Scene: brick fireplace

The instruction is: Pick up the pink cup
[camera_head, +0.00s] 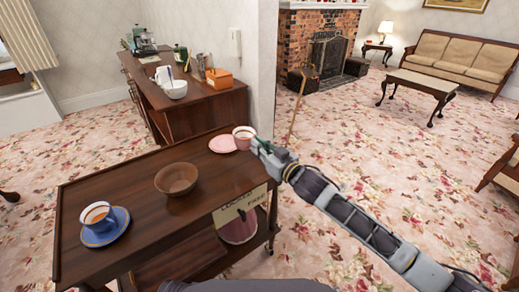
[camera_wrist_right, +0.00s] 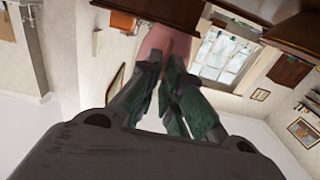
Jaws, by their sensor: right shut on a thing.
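The pink cup (camera_head: 244,138) is at the far right corner of the trolley (camera_head: 140,190), at the right edge of a pink saucer (camera_head: 221,144). My right gripper (camera_head: 261,146) reaches it from the right and is shut on it. In the right wrist view the green-tipped fingers (camera_wrist_right: 165,80) are close together against the pink cup (camera_wrist_right: 152,42), which they partly hide. I cannot tell whether the cup is clear of the trolley top. My left gripper is not in view.
A brown bowl (camera_head: 176,179) and an orange-and-blue cup (camera_head: 98,216) on a blue saucer (camera_head: 115,237) stand on the trolley. A wall corner (camera_head: 262,70) and a sideboard (camera_head: 205,105) stand behind. Open carpet lies to the right.

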